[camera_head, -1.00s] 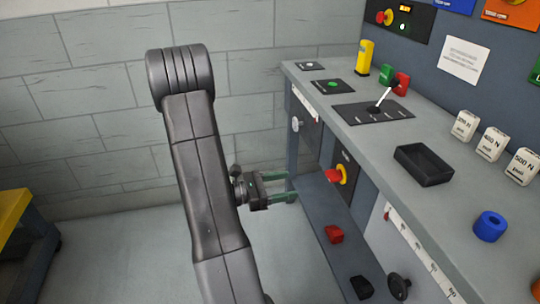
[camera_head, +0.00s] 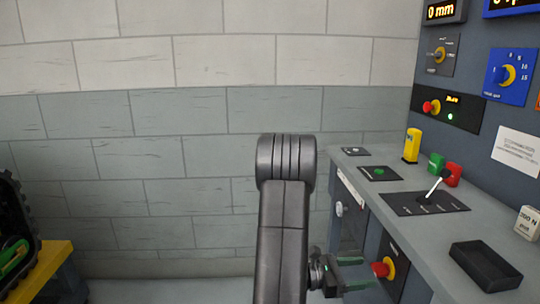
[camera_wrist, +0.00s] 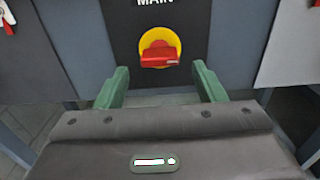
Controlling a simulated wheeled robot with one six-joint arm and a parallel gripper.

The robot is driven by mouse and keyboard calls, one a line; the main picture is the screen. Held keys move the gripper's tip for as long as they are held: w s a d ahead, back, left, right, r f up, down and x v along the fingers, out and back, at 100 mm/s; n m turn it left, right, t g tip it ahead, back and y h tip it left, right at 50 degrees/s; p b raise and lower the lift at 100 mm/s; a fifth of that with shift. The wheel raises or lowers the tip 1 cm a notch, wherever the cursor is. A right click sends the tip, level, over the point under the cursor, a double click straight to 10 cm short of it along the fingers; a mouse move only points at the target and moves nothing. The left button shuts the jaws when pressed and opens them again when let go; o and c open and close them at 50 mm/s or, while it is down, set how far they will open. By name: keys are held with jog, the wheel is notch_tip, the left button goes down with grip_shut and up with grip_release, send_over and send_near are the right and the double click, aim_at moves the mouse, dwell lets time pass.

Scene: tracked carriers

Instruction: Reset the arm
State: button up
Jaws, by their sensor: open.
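My arm stands upright in the middle of the head view, with its dark grey elbow at the top. My gripper (camera_head: 352,275) is low beside the bench front, with green fingers pointing right. In the wrist view my gripper (camera_wrist: 161,88) is open, its two green fingers apart with nothing between them. Beyond them is a red rotary switch (camera_wrist: 160,58) on a yellow disc, on a black panel marked MAIN. The same red switch (camera_head: 381,269) shows in the head view, right of the gripper. I cannot tell the exact gap between them.
The bench top (camera_head: 405,228) carries a black tray (camera_head: 485,266), a lever panel (camera_head: 425,203), a yellow block (camera_head: 412,146), and green and red blocks. A yellow-topped stand (camera_head: 45,268) is at the left. The space before the block wall is clear.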

aim_at(373, 269)
jog(key=shift+w+d, duration=0.2)
jog(key=shift+d, duration=2.1)
jog(key=s+a+p, duration=0.1)
jog(key=a+p, duration=0.1)
jog(key=a, duration=1.2)
jog(key=d+b, duration=0.1)
jog(key=d, duration=0.8)
jog(key=w+d+b, duration=0.1)
jog(key=d, duration=0.4)
jog(key=shift+b, duration=0.3)
jog(key=shift+d+r+n+p, duration=0.1)
jog(key=shift+r+n+p, duration=0.2)
jog(key=shift+p, duration=0.4)
jog(key=s+a, duration=0.2)
jog(key=a, duration=0.5)
jog(key=s+a+p, duration=0.1)
jog(key=s+a, duration=0.1)
jog(key=a, duration=0.6)
jog(key=shift+s+a+f+m+g+y, duration=0.15)
jog(key=shift+s+a+m+g+y, duration=0.15)
jog(key=shift+m+g, duration=0.1)
jog(key=shift+d, duration=0.15)
